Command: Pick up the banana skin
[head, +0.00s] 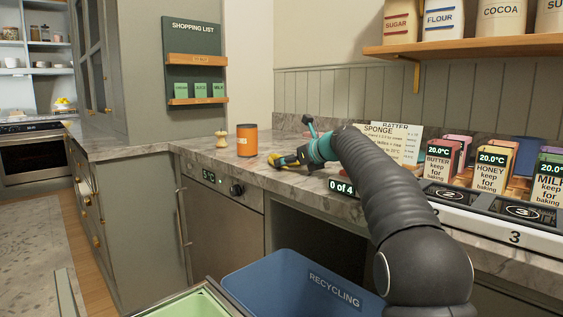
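The banana skin (284,165) is a small yellow shape on the marble counter, right of the orange can. My gripper (278,160) is low over the counter at the banana skin, reaching in from the right. Its dark fingers overlap the yellow shape in the picture and partly hide it. The fingers are too small to tell whether they are open or shut, or whether they touch the skin.
An orange can (247,141) and an apple core (221,139) stand left of my gripper. A blue recycling bin (300,285) and a green bin (190,306) are below the counter front. Labelled cartons (491,169) stand on the right. The left counter is clear.

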